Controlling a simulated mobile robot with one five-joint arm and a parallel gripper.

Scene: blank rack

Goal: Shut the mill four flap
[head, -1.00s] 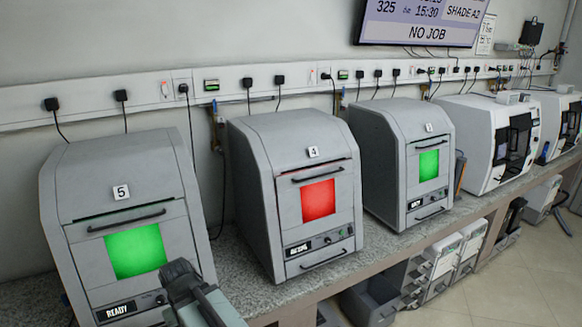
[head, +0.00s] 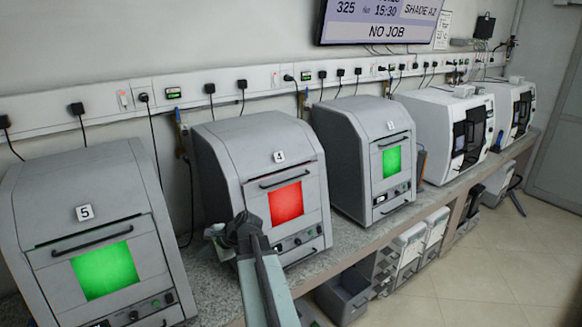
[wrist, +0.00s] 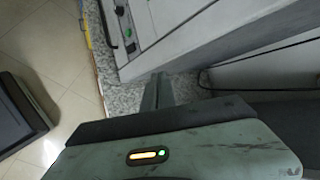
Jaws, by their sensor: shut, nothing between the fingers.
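Mill four (head: 232,155) is a grey cabinet on the bench with a "4" label. Its front flap (head: 317,196) has a dark bar handle (head: 285,178) and a red-lit window (head: 286,203). A thin dark line runs along the flap's top edge; I cannot tell how far the flap stands off its frame. My gripper (head: 222,236) is near the lower left of mill four, with my arm across part of its lower front. In the wrist view my gripper (wrist: 157,88) is shut and empty, above the speckled bench beside a grey machine front.
Mill five (head: 35,215), with a green window, stands at left. Another mill (head: 345,150), also green, stands right of mill four, with white machines (head: 440,125) beyond. The granite bench (head: 210,275) shows between mills five and four. Drawer units sit below; the floor (head: 480,270) at right is clear.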

